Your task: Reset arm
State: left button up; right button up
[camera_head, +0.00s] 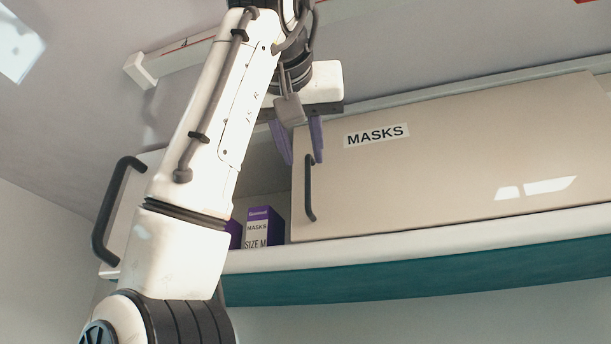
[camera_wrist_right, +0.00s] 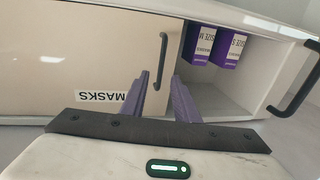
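My right gripper (camera_head: 301,158) is in front of the cabinet's upper part, near the left edge of the door labelled MASKS (camera_head: 440,155). Its two purple fingers are apart, with nothing gripped between them. In the right wrist view the fingertips (camera_wrist_right: 161,76) point toward the door's black handle (camera_wrist_right: 162,60). One end of that handle appears between them, but I cannot tell the depth gap. In the head view the handle (camera_head: 309,188) hangs just below the fingertips. My left gripper is not in view.
Left of the door the compartment is open. Purple and white mask boxes (camera_head: 262,228) stand inside, partly behind my arm; two show in the right wrist view (camera_wrist_right: 229,50). Another black handle (camera_head: 108,215) is at far left. A white ledge (camera_head: 430,232) runs below; a rail (camera_head: 190,50) is above.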

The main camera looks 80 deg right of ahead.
jog(key=shift+s+a, duration=0.1)
jog(key=shift+a, duration=1.05)
